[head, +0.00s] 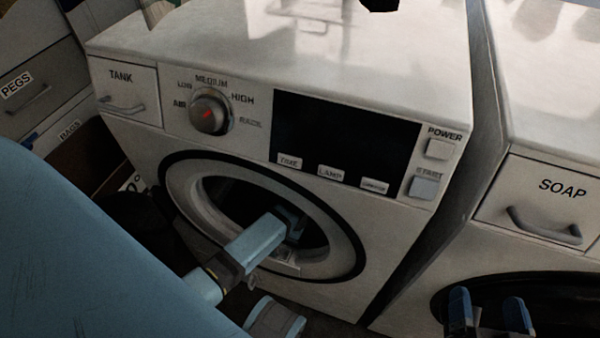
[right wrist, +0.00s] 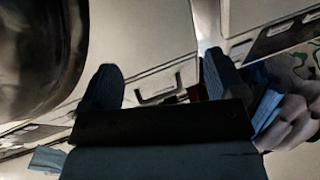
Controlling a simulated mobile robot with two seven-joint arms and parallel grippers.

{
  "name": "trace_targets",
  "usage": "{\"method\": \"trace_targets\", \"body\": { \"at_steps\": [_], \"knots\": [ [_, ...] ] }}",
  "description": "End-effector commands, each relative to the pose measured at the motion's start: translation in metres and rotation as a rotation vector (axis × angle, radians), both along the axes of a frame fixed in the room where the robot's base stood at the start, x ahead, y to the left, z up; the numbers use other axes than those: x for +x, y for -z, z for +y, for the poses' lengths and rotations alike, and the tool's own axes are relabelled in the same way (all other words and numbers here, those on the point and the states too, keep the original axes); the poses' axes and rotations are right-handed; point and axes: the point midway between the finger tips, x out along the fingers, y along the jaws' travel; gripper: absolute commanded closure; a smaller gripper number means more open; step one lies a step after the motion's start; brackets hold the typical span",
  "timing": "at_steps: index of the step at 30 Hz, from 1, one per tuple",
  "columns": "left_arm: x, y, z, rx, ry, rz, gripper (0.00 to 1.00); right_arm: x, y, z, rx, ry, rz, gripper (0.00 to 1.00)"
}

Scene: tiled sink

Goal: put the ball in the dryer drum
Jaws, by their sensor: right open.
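The dryer is the white machine on the left in the head view, and its round drum opening (head: 225,200) is dark inside. My left arm reaches into the opening. The left gripper (head: 291,222) is in shadow at the opening, and its fingers cannot be made out. My right gripper (head: 489,312) is at the lower right, in front of the machine marked SOAP. Its two blue fingers stand apart with nothing seen between them; they also show in the right wrist view (right wrist: 162,85). I cannot make out a ball in either view.
The soap drawer (head: 536,208) and a dark round door (head: 550,300) are on the right machine. A narrow gap separates the machines. The dryer has a dial (head: 210,112), a dark panel (head: 345,145) and buttons. The pegs drawer (head: 35,95) is at the far left.

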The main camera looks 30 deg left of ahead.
Motion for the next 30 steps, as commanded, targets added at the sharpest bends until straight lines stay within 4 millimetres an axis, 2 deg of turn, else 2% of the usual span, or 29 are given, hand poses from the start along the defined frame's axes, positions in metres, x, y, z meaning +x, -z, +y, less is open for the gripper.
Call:
{"method": "trace_targets", "body": {
  "at_steps": [1,3,10,15,30],
  "knots": [
    [-0.002,-0.017,0.000,-0.001,-0.001,0.000,0.26,-0.001,0.004,-0.004,-0.024,0.009,0.040,0.11],
    [-0.005,-0.031,-0.001,-0.001,0.000,-0.001,0.26,-0.003,0.015,-0.008,-0.053,0.019,0.089,0.11],
    [-0.010,-0.060,-0.002,0.000,0.000,-0.001,0.26,-0.009,0.041,-0.019,-0.121,0.036,0.195,0.11],
    [-0.012,-0.065,-0.002,0.001,0.001,0.001,0.26,-0.010,0.047,-0.021,-0.135,0.039,0.218,0.11],
    [-0.012,-0.064,-0.002,0.001,0.000,0.001,0.26,-0.010,0.047,-0.021,-0.133,0.039,0.216,0.11]
  ]
}}
